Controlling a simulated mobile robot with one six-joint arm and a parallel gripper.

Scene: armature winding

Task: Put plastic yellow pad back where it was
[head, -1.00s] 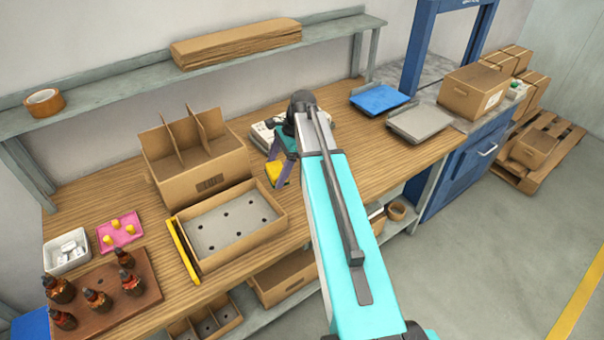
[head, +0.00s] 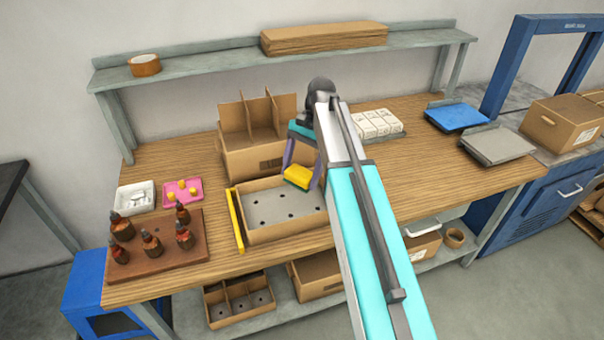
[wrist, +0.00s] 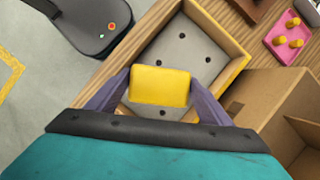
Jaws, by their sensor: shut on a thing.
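The yellow pad (head: 298,174) has a green underside in the head view. My gripper (head: 302,180) is shut on it, and the pad appears over the right part of a shallow cardboard box with a grey, holed floor (head: 262,210). In the wrist view the pad (wrist: 160,85) sits between the two purple fingers, with the box's grey floor (wrist: 183,52) behind it. The pad looks raised above the box, but its exact height is hard to tell. My arm hides the box's right end in the head view.
A divided carton (head: 238,160) stands behind the box, and a yellow strip (head: 236,222) is at its left side.

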